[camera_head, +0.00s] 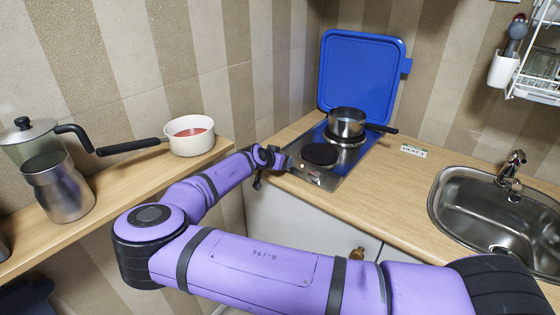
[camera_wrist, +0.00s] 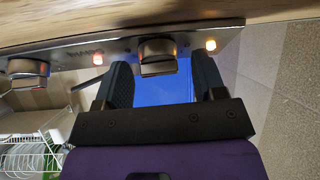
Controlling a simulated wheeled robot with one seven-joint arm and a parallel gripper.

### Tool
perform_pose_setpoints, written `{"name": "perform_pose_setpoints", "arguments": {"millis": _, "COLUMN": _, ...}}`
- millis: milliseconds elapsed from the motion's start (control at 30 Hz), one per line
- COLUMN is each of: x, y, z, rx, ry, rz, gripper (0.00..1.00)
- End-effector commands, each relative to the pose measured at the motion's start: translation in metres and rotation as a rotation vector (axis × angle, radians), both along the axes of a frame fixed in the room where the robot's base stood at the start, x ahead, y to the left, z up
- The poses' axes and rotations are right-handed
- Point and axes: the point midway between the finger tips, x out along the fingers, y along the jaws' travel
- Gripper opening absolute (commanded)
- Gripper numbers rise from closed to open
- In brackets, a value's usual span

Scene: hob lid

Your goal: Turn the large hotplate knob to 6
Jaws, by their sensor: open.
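The steel hob (camera_head: 318,179) is set in the counter, its blue lid (camera_head: 360,70) raised. A bare black hotplate (camera_head: 320,154) is at the front; a steel pot (camera_head: 346,123) stands over the rear one. My gripper (camera_head: 284,162) is at the hob's left front edge. In the wrist view, my open gripper (camera_wrist: 162,68) has one finger on each side of a dark metal knob (camera_wrist: 158,58); contact is unclear. A second knob (camera_wrist: 28,70) is at the left. I cannot tell which is the large hotplate's knob, and no dial numbers are readable.
Two lamps (camera_wrist: 210,45) glow on the panel beside the near knob. A sink (camera_head: 490,215) is at the right. A white pan (camera_head: 190,136), a moka pot and a steel jug (camera_head: 58,188) stand on the left shelf. The counter between hob and sink is mostly clear.

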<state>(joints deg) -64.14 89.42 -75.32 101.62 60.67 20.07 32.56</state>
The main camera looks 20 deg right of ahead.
Motion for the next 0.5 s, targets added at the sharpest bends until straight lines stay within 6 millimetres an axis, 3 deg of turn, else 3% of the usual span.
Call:
{"name": "perform_pose_setpoints", "arguments": {"millis": 267, "x": -0.015, "y": 0.021, "z": 0.014, "rx": 0.001, "ry": -0.001, "rz": 0.004, "gripper": 0.64}}
{"name": "perform_pose_setpoints", "arguments": {"millis": 500, "x": -0.048, "y": 0.06, "z": 0.015, "rx": 0.0, "ry": 0.001, "rz": 0.005, "gripper": 0.64}}
